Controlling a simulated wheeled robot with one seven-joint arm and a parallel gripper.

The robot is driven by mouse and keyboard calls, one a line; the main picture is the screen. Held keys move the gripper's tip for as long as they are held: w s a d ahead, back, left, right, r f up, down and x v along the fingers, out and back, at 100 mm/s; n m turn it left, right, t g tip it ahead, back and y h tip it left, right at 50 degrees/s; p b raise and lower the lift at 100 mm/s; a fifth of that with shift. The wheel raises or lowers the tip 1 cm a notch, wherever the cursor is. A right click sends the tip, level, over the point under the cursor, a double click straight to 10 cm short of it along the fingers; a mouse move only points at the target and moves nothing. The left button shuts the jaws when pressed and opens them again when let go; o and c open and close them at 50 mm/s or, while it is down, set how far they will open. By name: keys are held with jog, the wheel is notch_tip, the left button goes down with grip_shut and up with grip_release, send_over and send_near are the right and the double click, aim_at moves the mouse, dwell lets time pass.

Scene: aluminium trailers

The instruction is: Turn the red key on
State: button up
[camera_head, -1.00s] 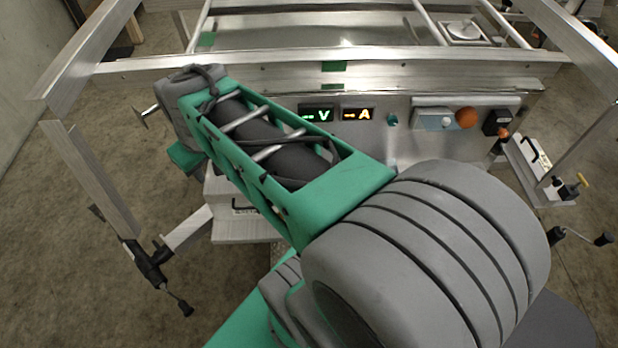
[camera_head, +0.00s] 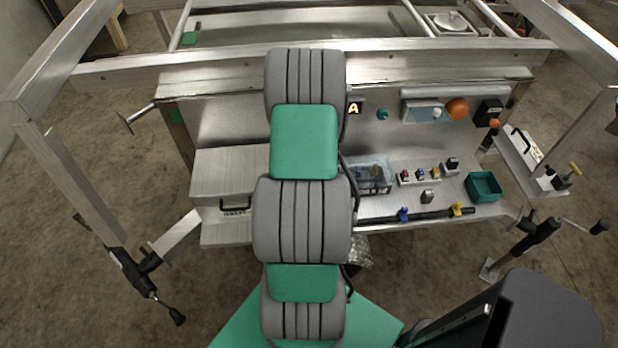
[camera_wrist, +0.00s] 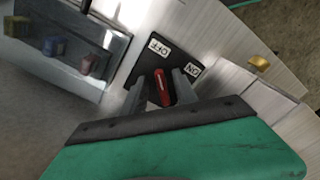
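In the wrist view the red key (camera_wrist: 161,88) stands on a dark switch plate (camera_wrist: 172,50) with white OFF and ON labels. The key's tip points towards the OFF label (camera_wrist: 159,46); the ON label (camera_wrist: 193,69) is to its right. My gripper (camera_wrist: 161,91) is open, with one grey finger on each side of the key. A gap shows on the left; whether the right finger touches it is unclear. In the head view my own arm covers the middle of the bench, and I cannot see the gripper or the red key there.
A clear box (camera_head: 371,177) stands on the bench beside my arm. Several small coloured parts and a green tray (camera_head: 484,186) lie to its right. The panel behind carries an orange knob (camera_head: 457,108) and a lit "A" display (camera_head: 354,107). Metal frame beams surround the bench.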

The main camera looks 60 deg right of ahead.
jog(key=shift+f, duration=0.15)
grip_shut()
dwell(0.5)
